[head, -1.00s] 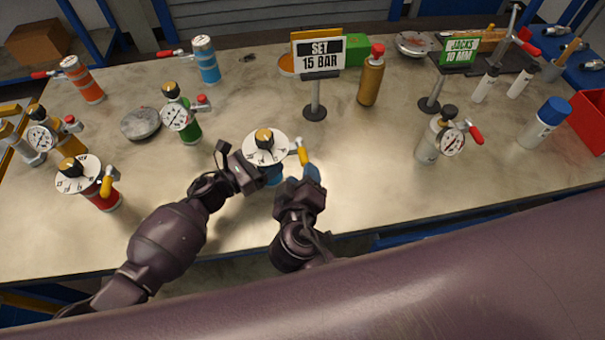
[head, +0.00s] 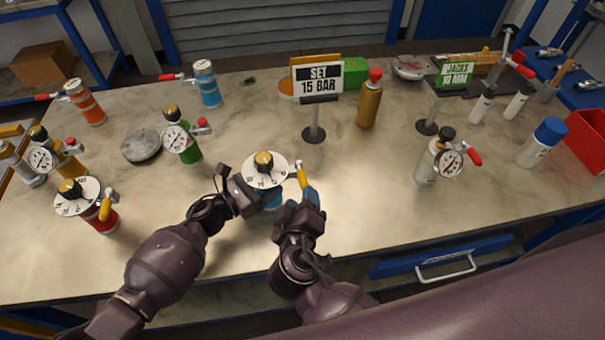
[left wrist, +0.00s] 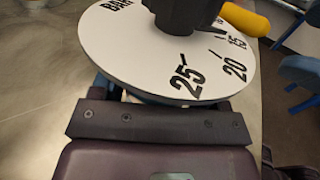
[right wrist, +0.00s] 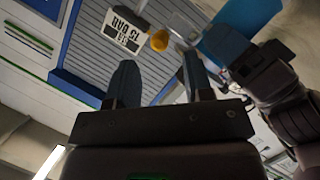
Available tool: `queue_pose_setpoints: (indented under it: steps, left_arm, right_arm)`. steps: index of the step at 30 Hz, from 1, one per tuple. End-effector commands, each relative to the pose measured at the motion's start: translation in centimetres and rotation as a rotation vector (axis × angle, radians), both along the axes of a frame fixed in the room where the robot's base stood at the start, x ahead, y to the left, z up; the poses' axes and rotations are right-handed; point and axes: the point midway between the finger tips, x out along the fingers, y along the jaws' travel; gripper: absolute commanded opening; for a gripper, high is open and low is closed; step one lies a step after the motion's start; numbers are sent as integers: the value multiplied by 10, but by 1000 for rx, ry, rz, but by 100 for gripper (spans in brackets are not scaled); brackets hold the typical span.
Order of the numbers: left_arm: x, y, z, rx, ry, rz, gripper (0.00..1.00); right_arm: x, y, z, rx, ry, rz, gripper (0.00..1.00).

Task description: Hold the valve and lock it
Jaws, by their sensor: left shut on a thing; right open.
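The valve is a blue vessel with a white dial (head: 266,170), a dark knob with a yellow top (head: 263,160) and a yellow lever (head: 302,177) at its right. In the left wrist view the dial (left wrist: 160,55) shows 25, 20 and 15, and the lever (left wrist: 245,19) sticks out behind the knob (left wrist: 187,14). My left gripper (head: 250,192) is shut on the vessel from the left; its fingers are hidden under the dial. My right gripper (head: 307,190) is open close by the lever. In the right wrist view the yellow lever end (right wrist: 160,41) shows beyond its blue fingers, near the blue body (right wrist: 243,28).
A sign reading "SET 15 BAR" (head: 318,80) stands behind the valve. A red gauged vessel (head: 100,218) and a green one (head: 186,145) stand to the left, a grey one (head: 428,168) to the right. The front right of the table is bare.

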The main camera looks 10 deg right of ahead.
Motion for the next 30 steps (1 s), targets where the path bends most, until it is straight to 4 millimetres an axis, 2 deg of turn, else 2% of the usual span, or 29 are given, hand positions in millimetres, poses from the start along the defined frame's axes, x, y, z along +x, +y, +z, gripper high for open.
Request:
queue_pose_setpoints:
  steps: [11, 12, 17, 26, 30]
  left_arm:
    - [1, 0, 0, 0, 0, 1, 20]
    - [1, 0, 0, 0, 0, 1, 74]
    - [0, 0, 0, 0, 0, 1, 98]
    - [0, 1, 0, 0, 0, 0, 98]
    - [-5, 12, -1, 2, 0, 1, 98]
  right_arm:
    - [0, 0, 0, 0, 0, 0, 47]
    - [0, 0, 0, 0, 0, 0, 47]
    - [0, 0, 0, 0, 0, 0, 47]
    - [0, 0, 0, 0, 0, 0, 47]
    - [0, 0, 0, 0, 0, 0, 47]
